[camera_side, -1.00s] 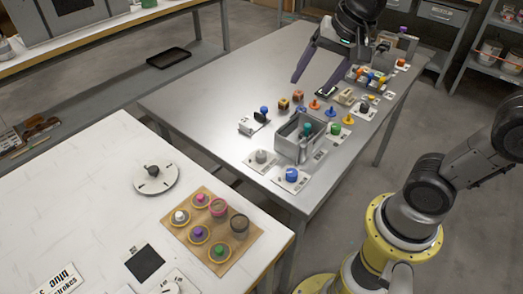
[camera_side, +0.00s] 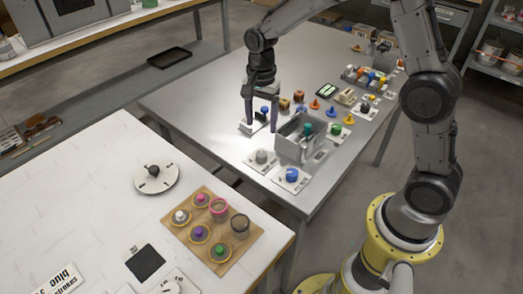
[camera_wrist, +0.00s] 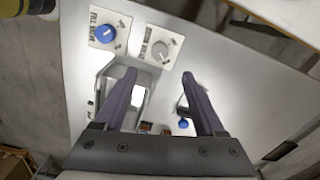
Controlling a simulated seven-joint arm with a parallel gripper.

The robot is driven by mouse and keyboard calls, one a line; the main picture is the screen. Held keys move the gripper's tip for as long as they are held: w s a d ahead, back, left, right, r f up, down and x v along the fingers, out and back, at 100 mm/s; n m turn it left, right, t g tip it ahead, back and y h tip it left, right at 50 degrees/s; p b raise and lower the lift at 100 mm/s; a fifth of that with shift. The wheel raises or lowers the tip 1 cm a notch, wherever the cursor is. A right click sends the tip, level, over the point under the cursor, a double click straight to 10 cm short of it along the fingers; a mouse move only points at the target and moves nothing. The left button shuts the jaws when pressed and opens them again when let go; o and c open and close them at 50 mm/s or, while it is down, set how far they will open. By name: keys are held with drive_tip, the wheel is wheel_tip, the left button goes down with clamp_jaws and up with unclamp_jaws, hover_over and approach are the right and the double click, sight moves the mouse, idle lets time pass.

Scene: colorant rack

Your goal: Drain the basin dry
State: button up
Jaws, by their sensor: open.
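My gripper (camera_side: 261,126) points down left of the basin, open and empty, around or just above a small plate with a black lever and blue tip (camera_side: 264,110). In the wrist view my fingers (camera_wrist: 157,78) stand apart.
Behind the basin are a green knob (camera_side: 336,129), orange and blue pegs, wooden cubes (camera_side: 284,104) and a rack of coloured items (camera_side: 370,77). A white table (camera_side: 90,190) at the front left holds a dial and a wooden tray of cups. The metal table's left side is clear.

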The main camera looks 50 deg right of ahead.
sight(261, 154)
wheel_tip(261, 154, down, 11)
drive_tip(key=shift+f, duration=0.2)
idle(0.3)
clamp_jaws()
